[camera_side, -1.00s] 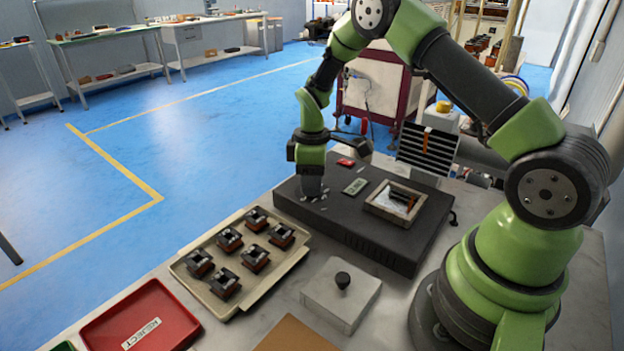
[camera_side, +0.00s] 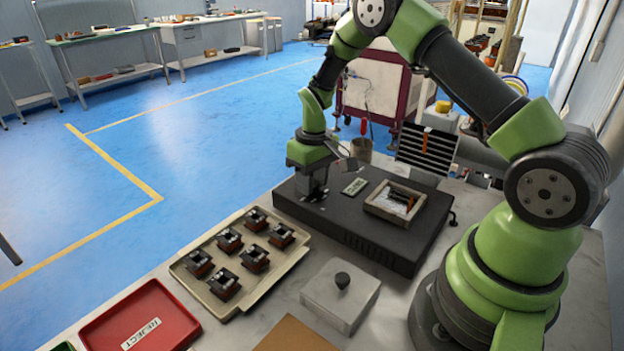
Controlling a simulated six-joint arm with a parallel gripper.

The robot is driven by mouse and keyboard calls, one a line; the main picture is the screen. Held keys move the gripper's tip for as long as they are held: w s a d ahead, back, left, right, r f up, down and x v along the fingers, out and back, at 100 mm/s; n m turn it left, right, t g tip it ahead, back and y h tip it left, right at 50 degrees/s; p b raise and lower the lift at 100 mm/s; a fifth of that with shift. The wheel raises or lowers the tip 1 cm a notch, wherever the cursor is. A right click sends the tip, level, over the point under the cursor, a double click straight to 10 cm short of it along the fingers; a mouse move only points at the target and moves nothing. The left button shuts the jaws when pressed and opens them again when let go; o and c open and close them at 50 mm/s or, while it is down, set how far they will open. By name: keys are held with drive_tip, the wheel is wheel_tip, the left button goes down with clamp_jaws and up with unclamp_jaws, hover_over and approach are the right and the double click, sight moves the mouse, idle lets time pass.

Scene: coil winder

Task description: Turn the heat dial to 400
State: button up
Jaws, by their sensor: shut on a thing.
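My gripper (camera_side: 312,196) points down at the left end of the dark box-shaped unit (camera_side: 365,240). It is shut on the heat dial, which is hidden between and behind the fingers. Pale scale marks show on the unit's top around the fingertips, too small to read. A small display (camera_side: 355,186) lies on the unit's top just right of my gripper; its digits are too small to read. A framed recess (camera_side: 372,207) with dark and orange parts sits at the unit's right end.
A beige tray (camera_side: 262,287) with several coil parts stands in front left of the unit. A red reject bin (camera_side: 170,335) is at the front left. A metal cup (camera_side: 361,148) stands behind.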

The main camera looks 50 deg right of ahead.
drive_tip(key=shift+m, duration=0.5)
drive_tip(key=o, duration=0.9)
drive_tip(key=shift+o, duration=0.2)
wheel_tip(320, 180, up, 10)
drive_tip(key=shift+d, duration=0.25)
drive_tip(key=shift+r, duration=0.1)
wheel_tip(320, 180, up, 6)
drive_tip(key=t, duration=0.2)
hover_over(314, 201)
drive_tip(key=s+a+r+m+t, duration=0.1)
drive_tip(key=s+a+r+t, duration=0.1)
drive_tip(key=s+a+r, duration=0.35)
drive_tip(key=s+a+r+t, duration=0.1)
drive_tip(key=s+r, duration=0.1)
drive_tip(key=s, duration=0.4)
drive_tip(key=s+a+r+t+y, duration=0.1)
drive_tip(key=s+a+r+t, duration=0.1)
drive_tip(key=s, duration=0.5)
drive_tip(key=shift+s+m, duration=0.15)
drive_tip(key=shift+m, duration=0.25)
